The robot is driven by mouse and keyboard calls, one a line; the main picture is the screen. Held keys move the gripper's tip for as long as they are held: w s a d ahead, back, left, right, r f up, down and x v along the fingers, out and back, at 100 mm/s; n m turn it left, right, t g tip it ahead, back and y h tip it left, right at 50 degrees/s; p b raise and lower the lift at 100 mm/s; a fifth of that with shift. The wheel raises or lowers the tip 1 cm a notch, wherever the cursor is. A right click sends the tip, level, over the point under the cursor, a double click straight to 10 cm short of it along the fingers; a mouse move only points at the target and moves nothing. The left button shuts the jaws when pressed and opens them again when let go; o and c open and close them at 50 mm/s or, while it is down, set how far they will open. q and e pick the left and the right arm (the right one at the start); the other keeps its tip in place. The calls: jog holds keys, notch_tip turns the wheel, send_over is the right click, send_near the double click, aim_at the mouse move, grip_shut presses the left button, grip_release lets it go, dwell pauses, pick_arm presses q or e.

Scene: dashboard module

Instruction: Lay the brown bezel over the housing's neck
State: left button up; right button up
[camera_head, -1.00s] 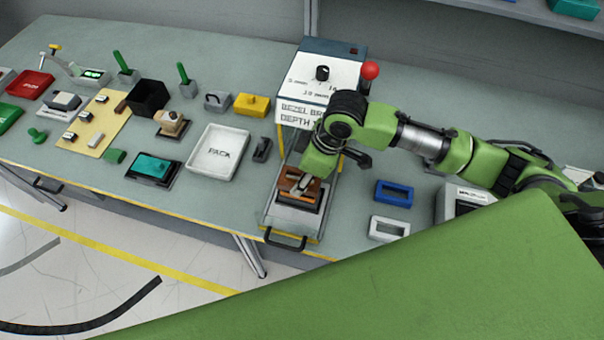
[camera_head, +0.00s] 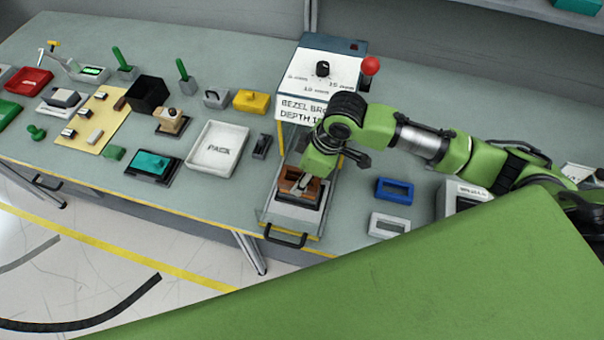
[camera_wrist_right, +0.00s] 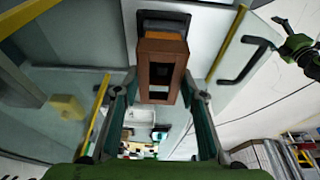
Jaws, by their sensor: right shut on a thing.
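The brown bezel (camera_head: 314,189), a box-like frame with openings, is between the fingers of my right gripper (camera_head: 302,181). The right wrist view shows the bezel (camera_wrist_right: 163,48) between both fingertips of my right gripper (camera_wrist_right: 160,84), which is shut on it. The dark housing (camera_wrist_right: 163,20) lies just beyond the bezel on the press's grey sliding plate (camera_head: 288,213). The bezel hides most of the housing and its neck, so I cannot tell whether they touch. A green and black gripper, apparently my left (camera_wrist_right: 300,45), shows at the right edge of the wrist view; its jaw state is unclear.
The white press (camera_head: 320,75) with a red-knobbed lever (camera_head: 370,66) stands behind the plate. A black handle (camera_head: 286,240) is in front. A white PACK tray (camera_head: 218,150) is left; blue (camera_head: 394,190) and white (camera_head: 388,226) frames lie right.

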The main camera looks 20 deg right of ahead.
jog(key=shift+f, duration=0.55)
jog(key=o, duration=1)
jog(key=shift+o, duration=0.2)
jog(key=shift+r, duration=0.1)
jog(key=v, duration=1.2)
